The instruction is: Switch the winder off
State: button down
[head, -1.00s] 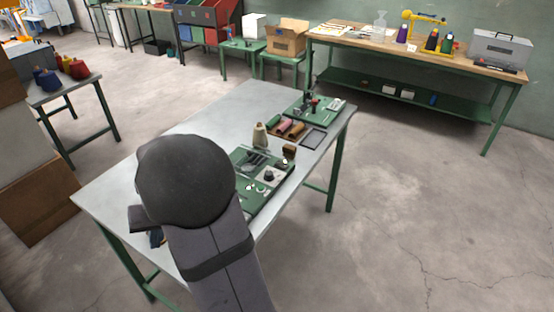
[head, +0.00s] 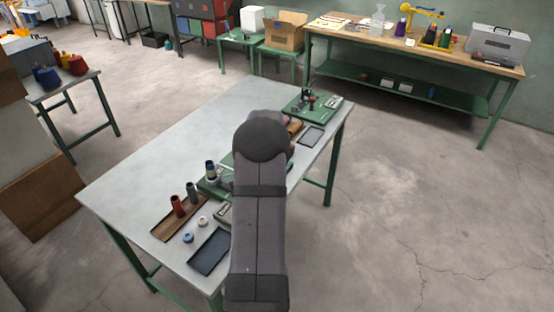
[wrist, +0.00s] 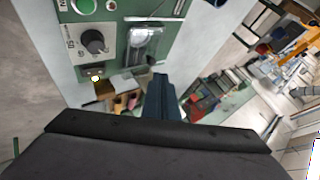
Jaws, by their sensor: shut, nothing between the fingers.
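A green machine (wrist: 170,12), which looks like the winder, fills the top of the wrist view. Its pale control plate carries a black rotary knob (wrist: 93,42), a round green button (wrist: 85,5) cut by the top edge, and a small glowing lamp (wrist: 95,78). A clear-covered metal part (wrist: 145,42) sits beside the plate. My gripper (wrist: 160,80) is shut and empty, below and to the right of the knob in that view, apparently apart from the plate. In the head view my arm hides the gripper and most of the machine's controls; a green base (head: 210,188) shows on the left.
The grey metal table (head: 150,150) is bare on its left. A wooden tray (head: 162,229) with bobbins, two small discs and a dark tray (head: 210,251) stand at the front. Another green device (head: 300,107) and a dark flat tray (head: 311,136) stand at the far end.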

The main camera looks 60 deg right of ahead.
jog(key=s+d+m+g+h, duration=0.1)
jog(key=s+d+m+h, duration=0.1)
jog(key=s+d, duration=0.5)
jog(key=shift+d+m+p, duration=0.3)
jog(key=shift+d+p, duration=0.05)
jog(key=shift+d, duration=0.6)
jog(key=shift+f, duration=0.1)
jog(key=f+b, duration=0.1)
jog(key=f, duration=0.1)
jog(key=f+b, duration=0.2)
jog(key=w+f+b, duration=0.1)
jog(key=f+b, duration=0.1)
jog(key=f, duration=0.1)
jog(key=shift+f+b, duration=0.75)
jog(key=shift+b, duration=0.3)
jog(key=shift+w+f+b, duration=0.15)
jog(key=shift+f+b, duration=0.6)
jog(key=shift+b, duration=0.35)
dwell(1.2)
jog(key=shift+r, duration=0.15)
jog(key=shift+r+p, duration=0.45)
jog(key=shift+r, duration=0.2)
dwell(0.4)
